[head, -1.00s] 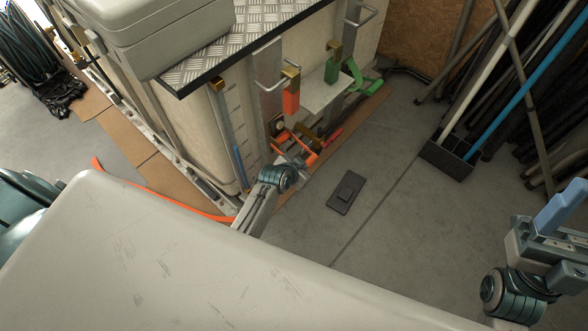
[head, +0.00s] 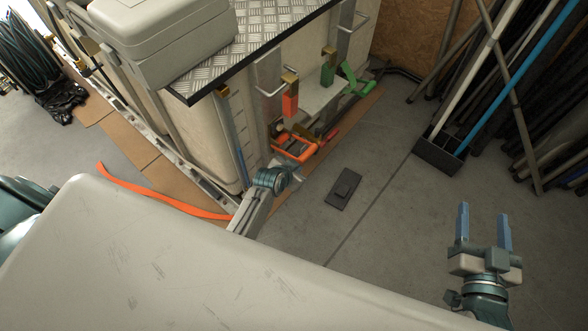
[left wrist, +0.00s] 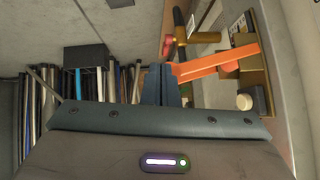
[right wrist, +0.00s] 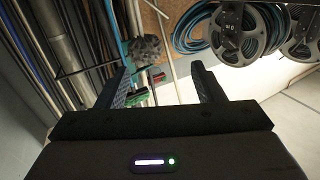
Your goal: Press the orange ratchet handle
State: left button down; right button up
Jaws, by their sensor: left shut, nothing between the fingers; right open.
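The orange ratchet handle (head: 290,150) is low on the side of the pale box-like unit, at the lower end of a grey upright, in the head view. In the left wrist view the handle (left wrist: 220,62) is a slanted orange bar just right of the fingertips. My left gripper (left wrist: 160,72) is shut and empty beside the handle's near end; whether they touch I cannot tell. In the head view my left gripper (head: 296,174) is small and partly hidden by its wrist. My right gripper (head: 483,208) is open and empty over the floor at the right.
A red-tipped lever (head: 328,136) sits right of the orange handle. An orange strap (head: 150,197) trails leftward along the floor. A dark flat object (head: 343,188) lies on open floor. A pole rack (head: 438,157) stands at the right.

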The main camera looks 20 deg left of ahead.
pick_arm(q)
jog(key=shift+s+r+p, duration=0.35)
jog(key=shift+r, duration=0.1)
pick_arm(e)
jog(key=s+f+g, duration=0.3)
jog(key=f, duration=0.2)
jog(key=shift+s+a+f+g, duration=0.15)
jog(key=shift+a+f+g, duration=0.05)
jog(key=shift+a+g, duration=0.1)
